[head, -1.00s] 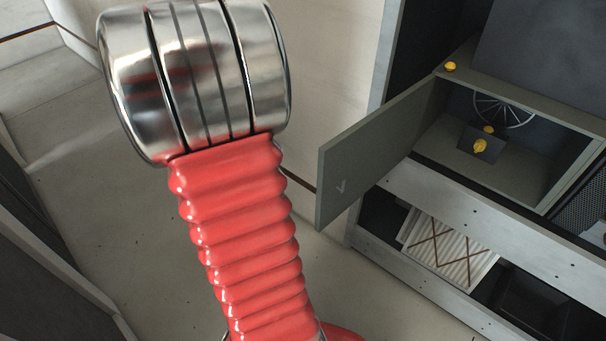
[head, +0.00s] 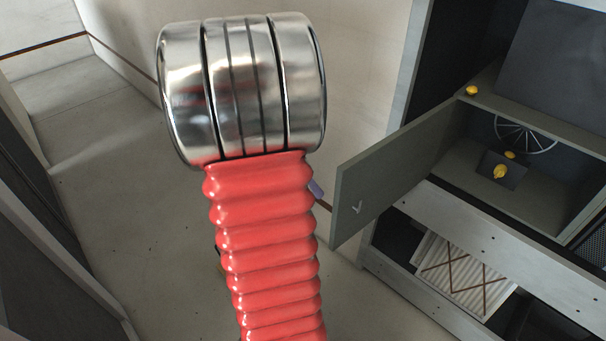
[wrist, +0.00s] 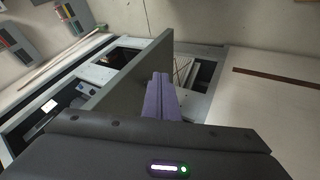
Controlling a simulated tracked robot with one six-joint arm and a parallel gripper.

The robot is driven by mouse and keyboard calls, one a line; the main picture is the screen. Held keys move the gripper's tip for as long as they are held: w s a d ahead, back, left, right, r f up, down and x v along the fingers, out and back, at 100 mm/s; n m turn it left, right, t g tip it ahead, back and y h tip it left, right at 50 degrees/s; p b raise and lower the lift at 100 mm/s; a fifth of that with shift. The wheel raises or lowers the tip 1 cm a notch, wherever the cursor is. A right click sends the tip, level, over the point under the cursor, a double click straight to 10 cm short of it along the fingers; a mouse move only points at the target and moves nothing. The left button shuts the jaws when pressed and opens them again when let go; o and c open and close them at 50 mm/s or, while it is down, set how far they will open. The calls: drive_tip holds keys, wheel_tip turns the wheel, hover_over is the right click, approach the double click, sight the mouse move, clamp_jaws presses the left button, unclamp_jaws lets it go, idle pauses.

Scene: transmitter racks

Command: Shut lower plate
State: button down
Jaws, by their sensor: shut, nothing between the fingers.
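The lower plate is a flat grey hinged panel (head: 388,178) that stands open, swung out to the left from a grey compartment (head: 560,192) in the rack. It carries a small light check-like mark. In the wrist view the plate (wrist: 128,85) rises left of my fingers as a slanted grey slab. My gripper (wrist: 159,82) has purple fingers, shut and empty, close beside the plate; I cannot tell whether they touch it. In the head view my arm hides most of the gripper; only a purple bit shows left of the plate's free edge.
Inside the open compartment are a spoked wheel (head: 525,135) and a yellow knob (head: 500,171) on a dark block. Another yellow knob (head: 471,90) sits above. A ribbed white panel (head: 462,272) lies in the lower bay. The floor left of my arm is clear.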

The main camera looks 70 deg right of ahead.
drive_tip(key=shift+s+a, duration=0.5)
drive_tip(key=shift+s, duration=0.4)
drive_tip(key=shift+s+a, duration=0.5)
drive_tip(key=shift+s, duration=0.35)
drive_tip(key=shift+s+a, duration=0.1)
drive_tip(key=shift+a, duration=0.05)
